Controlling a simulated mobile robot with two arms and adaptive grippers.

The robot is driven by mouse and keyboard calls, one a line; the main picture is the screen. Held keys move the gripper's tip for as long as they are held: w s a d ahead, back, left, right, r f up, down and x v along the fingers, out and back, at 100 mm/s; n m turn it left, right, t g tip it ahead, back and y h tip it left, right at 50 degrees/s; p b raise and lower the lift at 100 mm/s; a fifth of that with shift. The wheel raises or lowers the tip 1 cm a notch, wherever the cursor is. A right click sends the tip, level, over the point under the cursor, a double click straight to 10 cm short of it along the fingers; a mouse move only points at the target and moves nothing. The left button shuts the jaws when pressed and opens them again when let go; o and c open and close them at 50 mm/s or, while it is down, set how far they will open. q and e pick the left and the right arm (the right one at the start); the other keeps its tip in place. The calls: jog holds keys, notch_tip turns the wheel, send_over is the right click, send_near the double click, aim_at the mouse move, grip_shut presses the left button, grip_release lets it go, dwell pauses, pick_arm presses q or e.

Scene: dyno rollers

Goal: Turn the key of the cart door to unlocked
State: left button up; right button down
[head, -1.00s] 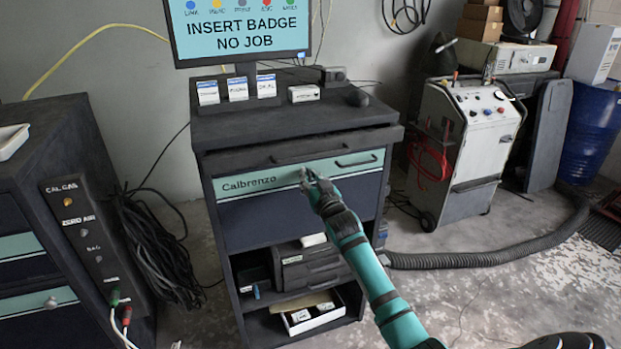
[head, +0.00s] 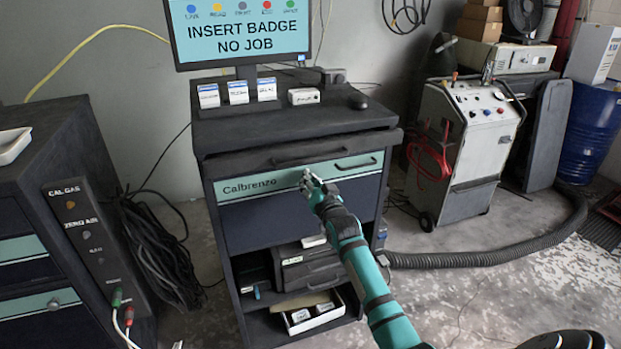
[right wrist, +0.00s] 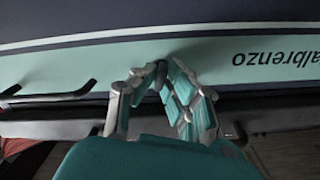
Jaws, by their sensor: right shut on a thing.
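The cart (head: 290,220) is a dark cabinet with a teal band lettered "Calbrenzo" across its front and a dark blue panel below. My right gripper (head: 308,180) reaches the teal band, right of the lettering. In the right wrist view my right gripper (right wrist: 160,75) has its fingertips together at the teal band (right wrist: 60,72), shut on a small dark piece there. I take this piece to be the key; the fingers hide most of it, so its turn angle cannot be told. My left gripper is not in view.
A monitor (head: 243,32) reading "INSERT BADGE NO JOB" stands on the cart top. Two bar handles are near the gripper. A dark cabinet (head: 40,200) stands at left, a grey wheeled machine (head: 470,150) at right. A black hose (head: 480,250) lies on the floor.

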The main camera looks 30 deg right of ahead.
jog(key=shift+d+f+m+p, duration=0.1)
jog(key=shift+m+p, duration=1.1)
jog(key=shift+m, duration=5.7)
jog(key=c, duration=1.4)
grip_release()
